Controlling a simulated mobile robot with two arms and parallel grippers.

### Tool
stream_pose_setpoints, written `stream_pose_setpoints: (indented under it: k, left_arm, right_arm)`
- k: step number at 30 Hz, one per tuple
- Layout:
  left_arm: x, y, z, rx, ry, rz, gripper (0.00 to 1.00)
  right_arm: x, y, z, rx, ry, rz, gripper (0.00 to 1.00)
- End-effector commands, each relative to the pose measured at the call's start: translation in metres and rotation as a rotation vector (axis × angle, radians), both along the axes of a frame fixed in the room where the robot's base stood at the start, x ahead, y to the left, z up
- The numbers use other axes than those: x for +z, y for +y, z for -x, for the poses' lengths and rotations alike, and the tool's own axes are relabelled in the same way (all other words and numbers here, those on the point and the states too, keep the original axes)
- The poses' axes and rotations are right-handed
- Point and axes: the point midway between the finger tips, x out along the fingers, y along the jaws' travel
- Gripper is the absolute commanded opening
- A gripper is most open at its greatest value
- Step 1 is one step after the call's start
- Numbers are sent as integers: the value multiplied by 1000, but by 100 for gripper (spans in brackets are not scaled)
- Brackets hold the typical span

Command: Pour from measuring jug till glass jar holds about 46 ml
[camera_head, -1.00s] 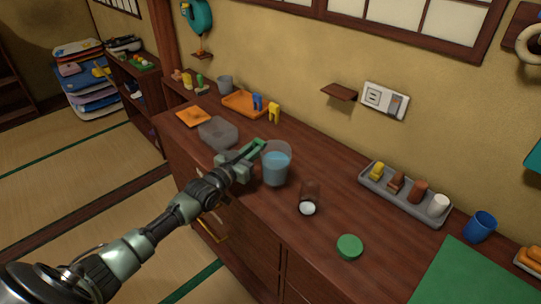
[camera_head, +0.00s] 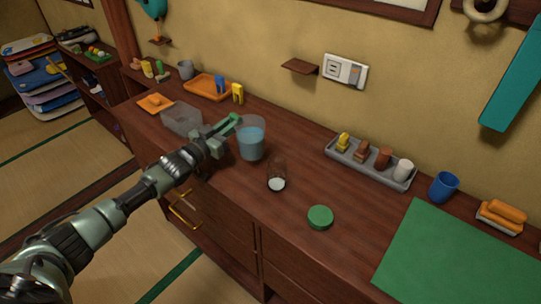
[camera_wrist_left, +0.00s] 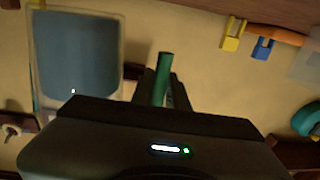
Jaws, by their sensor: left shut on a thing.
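The measuring jug (camera_head: 251,141) is clear with blue liquid in it and stands upright in the head view. My left gripper (camera_head: 232,124) is at its left side, shut on its green handle. In the left wrist view the jug (camera_wrist_left: 75,60) fills the upper left and the green handle (camera_wrist_left: 164,75) shows at the gripper. Whether the jug touches the counter I cannot tell. The small glass jar (camera_head: 277,177) stands to the right and nearer, brownish and see-through with a white patch at its bottom. My right gripper is not in view.
A green lid (camera_head: 320,217) lies right of the jar on the wooden counter (camera_head: 240,200). A grey tray (camera_head: 370,170) with small items stands at the back right, near a blue cup (camera_head: 443,187) and a green mat (camera_head: 450,255). A clear container (camera_head: 182,121) is left of the jug.

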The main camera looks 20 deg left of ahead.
Motion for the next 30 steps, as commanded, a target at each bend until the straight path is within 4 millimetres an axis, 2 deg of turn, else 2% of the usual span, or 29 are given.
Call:
stream_pose_setpoints:
  k: [1, 9, 23, 30]
  left_arm:
    - [7, 0, -6, -23, -7, -7, 0]
    - [10, -1, -15, -113, 24, -16, 0]
    - [9, -2, -15, -124, 27, -23, 0]
    - [13, -7, -12, -123, -10, -85, 0]
  right_arm:
    - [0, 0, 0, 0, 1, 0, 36]
    - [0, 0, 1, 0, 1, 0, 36]
    - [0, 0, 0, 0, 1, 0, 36]
    - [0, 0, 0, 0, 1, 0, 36]
